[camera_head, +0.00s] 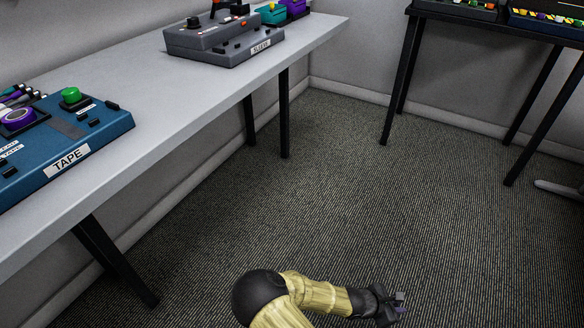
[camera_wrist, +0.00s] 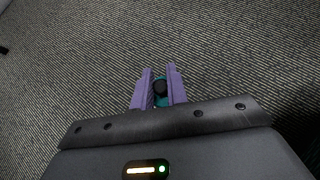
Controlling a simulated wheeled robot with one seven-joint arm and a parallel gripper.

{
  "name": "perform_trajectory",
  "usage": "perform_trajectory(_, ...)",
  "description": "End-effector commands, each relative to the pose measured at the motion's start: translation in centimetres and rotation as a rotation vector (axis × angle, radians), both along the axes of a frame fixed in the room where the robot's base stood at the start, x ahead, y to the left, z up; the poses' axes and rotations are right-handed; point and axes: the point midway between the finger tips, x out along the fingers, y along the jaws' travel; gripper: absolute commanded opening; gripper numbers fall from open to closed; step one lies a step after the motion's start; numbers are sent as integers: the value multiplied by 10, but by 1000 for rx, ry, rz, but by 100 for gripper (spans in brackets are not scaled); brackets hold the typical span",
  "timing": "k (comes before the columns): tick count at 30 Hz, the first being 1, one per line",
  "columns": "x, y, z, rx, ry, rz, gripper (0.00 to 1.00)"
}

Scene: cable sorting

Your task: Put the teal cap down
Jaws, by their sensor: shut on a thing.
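The teal cap (camera_wrist: 160,101) shows between the purple fingers of my gripper (camera_wrist: 160,88) in the wrist view, with a dark round part at its middle. The fingers are shut on it. In the head view my gripper (camera_head: 399,301) is at the lower right of centre, out over the carpet and away from the tables. The cap is too small and hidden to make out clearly there.
A long grey table (camera_head: 190,110) on the left bears a blue TAPE station (camera_head: 85,135) and a grey station (camera_head: 225,42), with teal and purple boxes behind. A black table (camera_head: 470,25) with trays stands at the back right. The carpet between is clear.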

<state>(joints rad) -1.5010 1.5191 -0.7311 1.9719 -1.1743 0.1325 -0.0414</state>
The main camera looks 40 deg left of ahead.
Motion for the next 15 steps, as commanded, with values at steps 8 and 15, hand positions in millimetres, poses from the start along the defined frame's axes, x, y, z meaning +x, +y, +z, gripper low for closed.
perform_trajectory(8, 35, -83, 44, -3, -6, -43, 0)
perform_trajectory(15, 68, -142, 102, 2, -10, 9, 0)
